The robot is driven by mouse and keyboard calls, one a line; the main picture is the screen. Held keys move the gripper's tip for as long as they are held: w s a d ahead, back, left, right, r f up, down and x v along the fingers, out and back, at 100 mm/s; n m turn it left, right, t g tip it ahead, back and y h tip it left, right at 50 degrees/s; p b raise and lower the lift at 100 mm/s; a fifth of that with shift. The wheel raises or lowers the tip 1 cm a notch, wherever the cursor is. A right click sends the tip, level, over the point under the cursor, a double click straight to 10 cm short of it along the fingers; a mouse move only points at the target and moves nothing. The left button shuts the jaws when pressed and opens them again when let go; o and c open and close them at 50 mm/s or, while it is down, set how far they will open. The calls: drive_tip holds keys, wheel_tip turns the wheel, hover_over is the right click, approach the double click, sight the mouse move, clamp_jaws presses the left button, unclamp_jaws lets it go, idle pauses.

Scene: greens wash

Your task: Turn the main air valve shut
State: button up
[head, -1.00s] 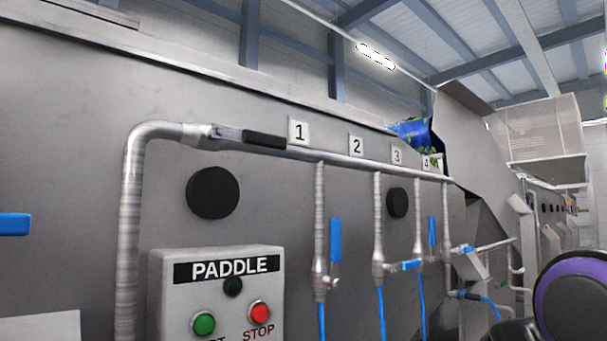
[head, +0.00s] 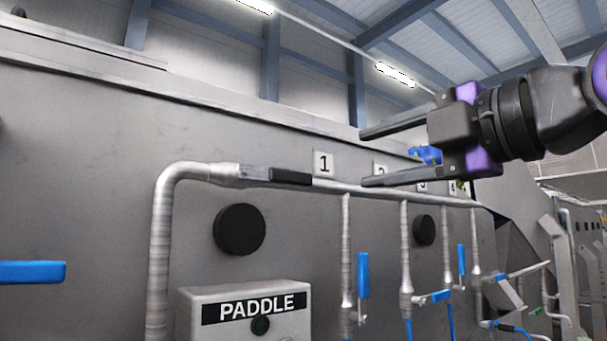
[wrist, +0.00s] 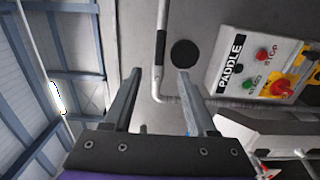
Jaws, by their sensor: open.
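The main air valve appears to be the one with a black handle (head: 291,176) on the horizontal metal pipe, just below label 1. Its handle lies along the pipe. In the wrist view the black handle (wrist: 160,46) shows on the pipe, between and beyond the fingers. My gripper (head: 364,159) is open and empty. In the head view it is to the right of the handle, its fingers pointing left, one above the other. In the wrist view the fingertips (wrist: 159,74) frame the pipe. I see no contact with the handle.
Several blue-handled valves (head: 363,275) hang on drop pipes below the main pipe. The grey PADDLE box (head: 243,318) stands below, and its red and yellow control (wrist: 283,88) shows in the wrist view. A blue bar (head: 32,272) is at the left edge.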

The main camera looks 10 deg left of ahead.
sight(296, 177)
drive_tip(key=p+x, duration=0.2)
drive_tip(key=x, duration=1.3)
drive_tip(key=shift+c, duration=0.3)
clamp_jaws()
idle(0.5)
